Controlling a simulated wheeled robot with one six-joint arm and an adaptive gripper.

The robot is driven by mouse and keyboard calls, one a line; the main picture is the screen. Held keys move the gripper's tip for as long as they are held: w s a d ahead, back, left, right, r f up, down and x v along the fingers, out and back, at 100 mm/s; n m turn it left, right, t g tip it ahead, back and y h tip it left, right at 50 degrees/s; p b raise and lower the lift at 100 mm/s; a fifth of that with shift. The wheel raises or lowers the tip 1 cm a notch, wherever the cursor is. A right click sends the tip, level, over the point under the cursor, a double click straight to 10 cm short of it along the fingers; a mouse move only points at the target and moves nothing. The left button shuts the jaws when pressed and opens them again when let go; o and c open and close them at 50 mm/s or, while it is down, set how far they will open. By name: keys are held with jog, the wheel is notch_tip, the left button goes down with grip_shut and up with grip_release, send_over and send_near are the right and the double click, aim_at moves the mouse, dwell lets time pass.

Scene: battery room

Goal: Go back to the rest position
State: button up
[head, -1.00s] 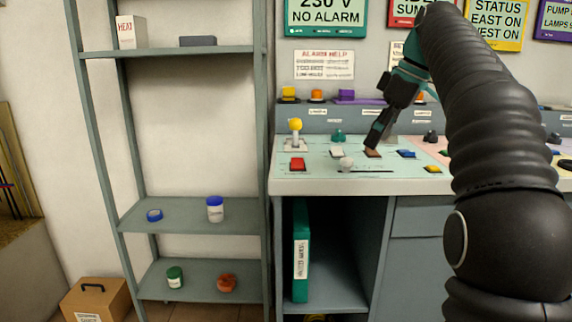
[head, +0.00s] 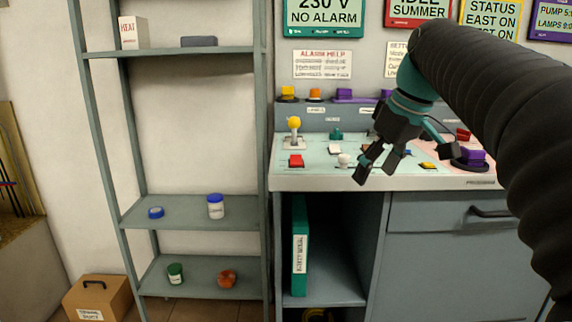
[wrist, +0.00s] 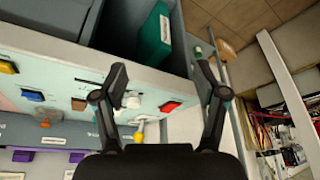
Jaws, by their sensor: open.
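My gripper (head: 376,166) is open and empty in the head view, in front of the console's front edge, with its fingers pointing down and to the left. In the wrist view my gripper (wrist: 165,85) shows two fingers spread wide with nothing between them. The console (head: 310,181) has a red button (head: 296,160), a white button (head: 335,149), a yellow-topped lever (head: 294,123) and a white knob (head: 344,160). My arm and gripper hide part of the panel. In the wrist view the red button (wrist: 171,106) lies beyond the fingers.
A grey shelf rack (head: 182,212) stands to the left with jars, a blue ring and boxes. A green binder (head: 300,258) stands in the open bay below the console. A cardboard box (head: 97,297) is on the floor at lower left. Signs hang on the wall.

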jog(key=s+f+m+t+h, duration=0.2)
jog(key=s+f+m, duration=0.4)
jog(key=s+f, duration=1.4)
notch_tip(320, 180, down, 4)
jog(key=shift+s+a+r+m, duration=0.25)
jog(key=shift+s+a+m, duration=0.1)
jog(key=shift+s+m, duration=0.05)
